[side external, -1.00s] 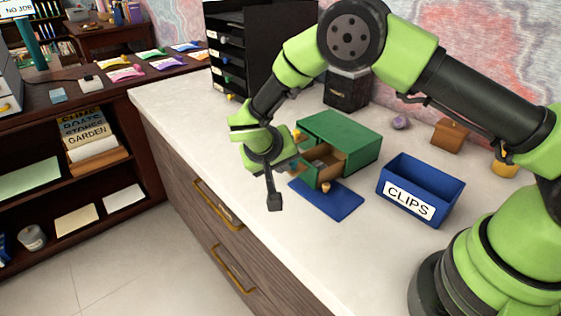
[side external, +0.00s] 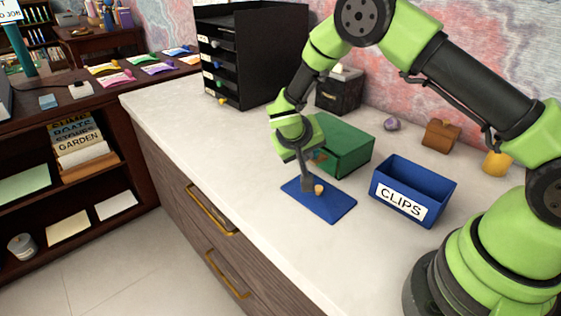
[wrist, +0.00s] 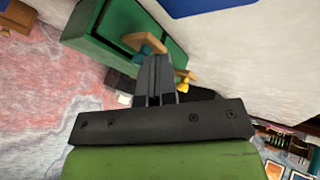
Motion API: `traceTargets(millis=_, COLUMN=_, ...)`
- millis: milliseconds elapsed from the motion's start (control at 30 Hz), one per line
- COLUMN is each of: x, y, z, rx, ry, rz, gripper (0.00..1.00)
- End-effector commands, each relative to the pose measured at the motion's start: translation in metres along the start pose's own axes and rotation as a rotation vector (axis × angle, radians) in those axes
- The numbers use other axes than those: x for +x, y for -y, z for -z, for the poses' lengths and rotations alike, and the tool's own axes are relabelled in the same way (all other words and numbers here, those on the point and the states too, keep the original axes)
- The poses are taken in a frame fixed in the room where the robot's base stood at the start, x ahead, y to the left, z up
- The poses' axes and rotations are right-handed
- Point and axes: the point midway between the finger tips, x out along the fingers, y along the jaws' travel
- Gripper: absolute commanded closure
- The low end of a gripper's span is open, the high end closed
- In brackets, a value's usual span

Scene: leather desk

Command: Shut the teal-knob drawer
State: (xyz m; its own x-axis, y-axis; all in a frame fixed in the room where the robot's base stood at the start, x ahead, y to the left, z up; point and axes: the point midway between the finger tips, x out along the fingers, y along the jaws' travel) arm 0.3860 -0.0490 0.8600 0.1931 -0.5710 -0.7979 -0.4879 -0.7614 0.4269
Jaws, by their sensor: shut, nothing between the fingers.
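A small green drawer cabinet (side external: 347,143) stands on the white counter. It also shows in the wrist view (wrist: 92,22), where a tan wooden drawer part (wrist: 146,42) sticks out from its front. My gripper (side external: 308,187) is shut and empty, pointing down in front of the cabinet, above or near the blue mat (side external: 333,208). In the wrist view my shut fingers (wrist: 158,62) overlap the drawer area; I cannot tell whether they touch.
A small orange-tan piece (side external: 319,190) is on the mat beside my fingers. A blue CLIPS bin (side external: 420,180) stands right of the cabinet. A black shelf unit (side external: 265,50) and a black box (side external: 338,92) stand behind. The counter's front left is clear.

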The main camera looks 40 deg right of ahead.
Motion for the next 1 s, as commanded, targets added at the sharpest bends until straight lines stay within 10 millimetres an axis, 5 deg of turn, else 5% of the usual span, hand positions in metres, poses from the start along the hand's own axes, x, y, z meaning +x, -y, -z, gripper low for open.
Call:
traceTargets(millis=233, x=-0.022, y=0.038, z=0.000, rx=-0.003, ry=-0.006, rz=0.008, gripper=1.00)
traceTargets(millis=500, x=-0.087, y=0.034, z=0.000, rx=-0.002, ry=-0.004, rz=0.008, gripper=1.00)
traceTargets(millis=700, x=-0.113, y=0.034, z=0.000, rx=-0.002, ry=-0.002, rz=0.006, gripper=1.00)
traceTargets(millis=867, x=-0.128, y=0.023, z=0.002, rx=0.005, ry=0.018, rz=0.026, gripper=1.00)
traceTargets(millis=1000, x=-0.156, y=-0.010, z=0.004, rx=0.021, ry=0.073, rz=0.104, gripper=1.00)
